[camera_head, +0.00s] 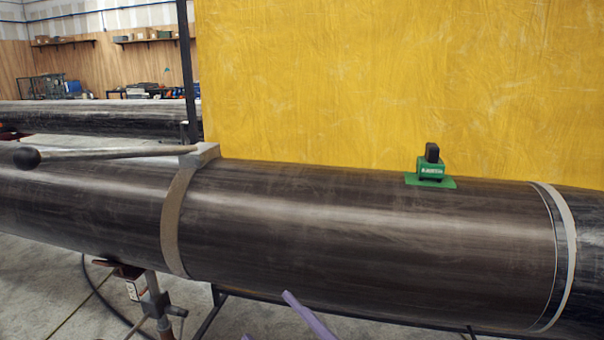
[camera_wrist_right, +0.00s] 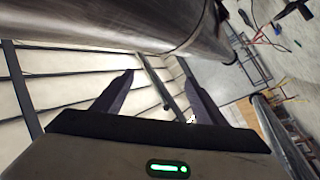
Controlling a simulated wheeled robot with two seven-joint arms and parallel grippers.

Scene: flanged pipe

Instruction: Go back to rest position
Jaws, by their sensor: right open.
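The large dark pipe (camera_head: 370,235) runs across the whole head view. A grey band clamp (camera_head: 172,225) with a long handle (camera_head: 100,155) goes around it at the left. A small green device (camera_head: 430,172) with a black top sits upright on the pipe. My right gripper (camera_head: 267,315) shows only as purple fingertips at the bottom edge, in front of and below the pipe. In the right wrist view my right gripper (camera_wrist_right: 160,80) is open, with nothing between its fingers. The pipe (camera_wrist_right: 150,22) passes beyond them, apart from the fingertips. My left gripper is not in view.
A yellow curtain (camera_head: 400,80) hangs behind the pipe. A pipe stand (camera_head: 152,300) supports it at the lower left. A pale ring (camera_head: 568,245) circles the pipe at right. Another pipe (camera_head: 90,118) and shelves (camera_head: 150,40) are far back. Cables lie on the floor.

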